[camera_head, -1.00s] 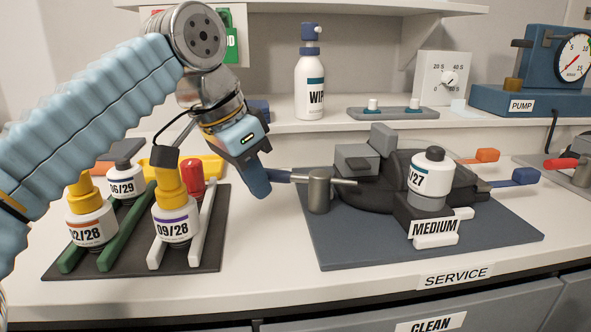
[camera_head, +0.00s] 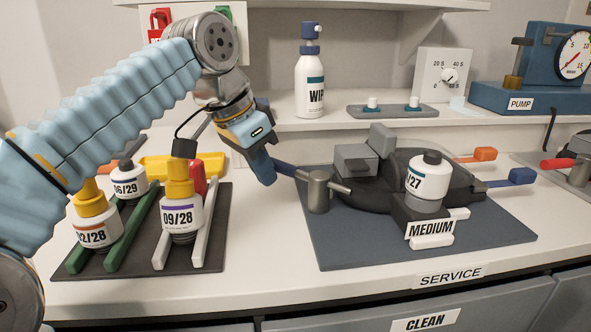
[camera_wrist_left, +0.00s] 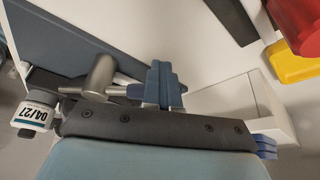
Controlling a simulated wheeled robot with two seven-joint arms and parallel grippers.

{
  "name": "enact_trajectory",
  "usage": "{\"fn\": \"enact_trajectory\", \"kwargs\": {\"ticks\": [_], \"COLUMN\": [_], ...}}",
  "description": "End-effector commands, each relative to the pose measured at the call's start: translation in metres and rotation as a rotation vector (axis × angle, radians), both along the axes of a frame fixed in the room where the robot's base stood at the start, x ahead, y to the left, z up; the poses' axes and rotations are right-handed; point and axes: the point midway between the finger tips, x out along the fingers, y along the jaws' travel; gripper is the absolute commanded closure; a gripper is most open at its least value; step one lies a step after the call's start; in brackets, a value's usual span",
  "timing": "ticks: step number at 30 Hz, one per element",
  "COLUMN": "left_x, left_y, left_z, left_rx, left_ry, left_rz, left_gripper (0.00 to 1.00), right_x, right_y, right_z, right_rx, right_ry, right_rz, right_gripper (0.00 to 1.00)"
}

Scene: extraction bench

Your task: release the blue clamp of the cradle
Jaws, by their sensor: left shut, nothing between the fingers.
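The dark cradle (camera_head: 385,185) stands on a blue-grey mat and holds a white bottle (camera_head: 429,178) with a black cap. At its left, a clamp lever with a blue handle (camera_head: 289,169) runs through a grey metal post (camera_head: 319,192). The handle end lies farther back and the bare rod tip nearer the front. A second blue handle (camera_head: 511,178) sticks out at the cradle's right. My left gripper (camera_head: 268,181) is shut and empty, close beside the left blue handle; I cannot tell if they touch. Its fingers show in the wrist view (camera_wrist_left: 165,86) beside the lever.
A dark rack (camera_head: 215,255) with several bottles stands left, below my left arm. A yellow tray (camera_head: 150,167) lies behind it. A shelf with a spray bottle (camera_head: 310,85) is at the back. The bench front between rack and mat is clear.

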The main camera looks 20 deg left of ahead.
Motion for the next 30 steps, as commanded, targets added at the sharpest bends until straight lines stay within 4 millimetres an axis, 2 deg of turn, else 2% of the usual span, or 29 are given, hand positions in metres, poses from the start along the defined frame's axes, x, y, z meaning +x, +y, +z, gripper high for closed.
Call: {"fn": "enact_trajectory", "kwargs": {"ticks": [12, 30], "left_x": [0.018, 0.040], "left_y": [-0.001, -0.007], "left_z": [0.001, 0.000], "left_rx": [0.000, 0.000], "left_ry": [-0.001, -0.002], "left_rz": [0.000, 0.000], "left_gripper": [1.00, 1.00], "right_x": [0.000, 0.000], "right_y": [0.000, 0.000], "right_z": [0.013, 0.015], "right_rx": [0.000, 0.000], "right_ry": [0.000, 0.000], "right_rz": [0.000, 0.000], "right_gripper": [0.45, 0.45]}}
